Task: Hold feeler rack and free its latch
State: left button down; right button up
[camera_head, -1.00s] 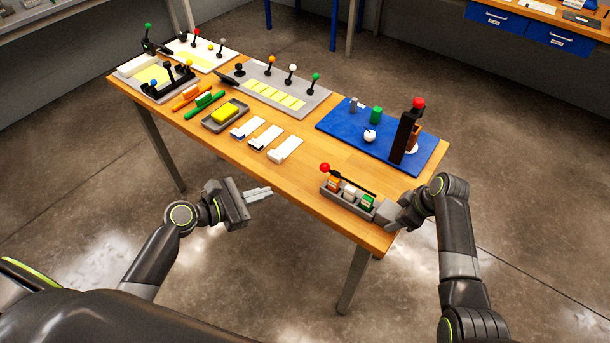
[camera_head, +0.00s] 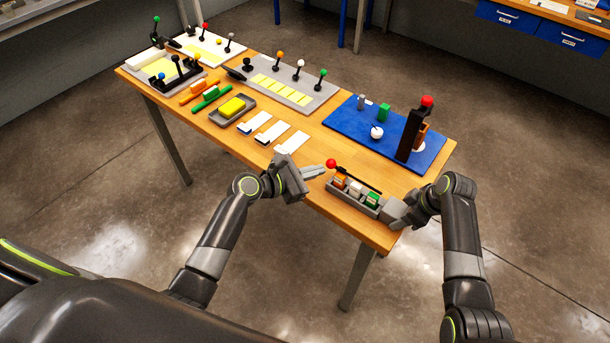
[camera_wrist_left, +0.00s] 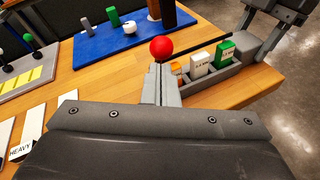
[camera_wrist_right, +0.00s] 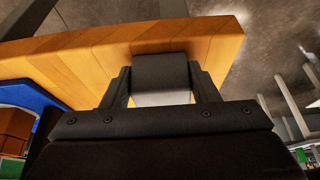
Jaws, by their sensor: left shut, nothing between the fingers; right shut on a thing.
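The feeler rack (camera_head: 350,201) is a grey tray at the table's front right edge, holding orange, white and green blocks. A dark latch bar (camera_head: 357,180) runs along its top and ends in a red ball (camera_head: 331,163) at the left. My right gripper (camera_head: 392,212) is shut on the rack's right end; in the right wrist view its fingers clasp a grey block (camera_wrist_right: 161,77). My left gripper (camera_head: 322,172) is shut and empty, its tips just left of the red ball. In the left wrist view the ball (camera_wrist_left: 161,49) shows right beyond the fingertips; contact cannot be told.
A blue mat (camera_head: 340,125) with a dark upright post (camera_head: 410,135) and red knob lies behind the rack. White labelled cards (camera_head: 270,133) lie to the left. A grey tray with a yellow block (camera_head: 232,107) is further left. Bare wood surrounds the rack.

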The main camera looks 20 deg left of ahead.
pick_arm(q)
jog(key=shift+w+r, duration=0.1)
jog(key=shift+r, duration=0.1)
dwell(0.3)
jog(key=w+d+r+g+y, duration=0.1)
jog(key=w+d+r+g, duration=0.1)
jog(key=w, duration=0.3)
jog(key=w+d+r+n+g+y, duration=0.1)
jog(key=w+d+r+g, duration=0.1)
jog(key=w, duration=0.4)
jog(key=shift+w+d+r+g+y, duration=0.15)
jog(key=shift+w+r+g+y, duration=0.15)
jog(key=shift+g+y, duration=0.15)
jog(key=shift+r, duration=0.15)
jog(key=shift+s+r, duration=0.1)
jog(key=shift+r, duration=0.55)
